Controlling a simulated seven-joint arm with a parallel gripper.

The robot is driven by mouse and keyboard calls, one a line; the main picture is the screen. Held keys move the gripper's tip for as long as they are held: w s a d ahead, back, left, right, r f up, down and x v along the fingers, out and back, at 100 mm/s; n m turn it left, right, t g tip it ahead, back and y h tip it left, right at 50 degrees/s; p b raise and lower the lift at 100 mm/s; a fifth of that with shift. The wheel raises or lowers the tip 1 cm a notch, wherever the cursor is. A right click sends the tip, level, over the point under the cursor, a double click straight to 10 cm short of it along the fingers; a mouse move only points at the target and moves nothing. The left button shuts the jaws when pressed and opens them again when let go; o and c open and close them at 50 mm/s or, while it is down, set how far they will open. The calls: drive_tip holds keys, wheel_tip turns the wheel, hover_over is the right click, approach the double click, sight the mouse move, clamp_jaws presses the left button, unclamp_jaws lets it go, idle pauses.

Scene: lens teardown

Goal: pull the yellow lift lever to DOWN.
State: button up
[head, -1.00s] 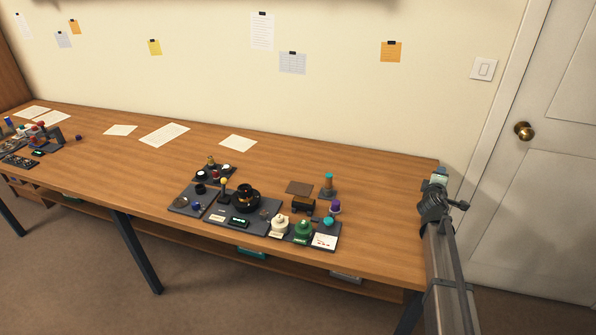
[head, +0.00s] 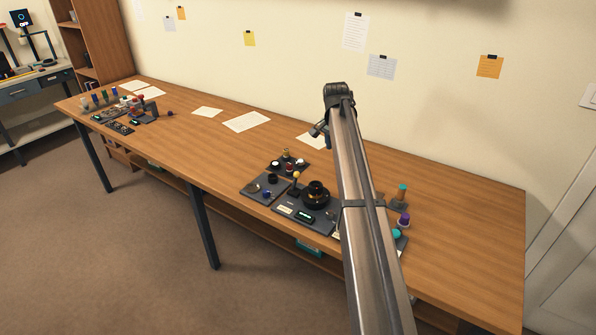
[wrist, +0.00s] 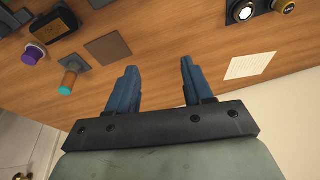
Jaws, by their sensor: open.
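The yellow lift lever (head: 296,175) shows as a small yellow knob on a dark post, beside a black round lens part (head: 315,194) on a dark base plate (head: 292,215). The lever looks upright in the head view; its exact setting is too small to read. It is not in the wrist view. My gripper (wrist: 158,83) is open, with two blue fingers apart and nothing between them. In the head view my arm reaches over the bench, and its end stands above and behind the lever's station, well clear of it. My arm hides the right part of that station.
In the wrist view a teal-topped peg (wrist: 68,80), a purple knob (wrist: 34,53), a brown pad (wrist: 108,48) and a paper (wrist: 250,66) lie on the bench. More small devices (head: 130,110) stand at the bench's far left. The bench middle (head: 190,145) is mostly clear.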

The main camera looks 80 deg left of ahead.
wheel_tip(320, 180, up, 4)
drive_tip(key=m+g+h, duration=0.1)
drive_tip(key=g, duration=0.1)
hover_over(295, 180)
drive_tip(key=w, duration=0.2)
drive_tip(key=f, duration=0.9)
drive_tip(key=s+a+f, duration=0.1)
drive_tip(key=f, duration=0.3)
drive_tip(key=shift+s+f, duration=0.1)
drive_tip(key=shift+f, duration=0.25)
drive_tip(key=shift+c, duration=0.2)
clamp_jaws()
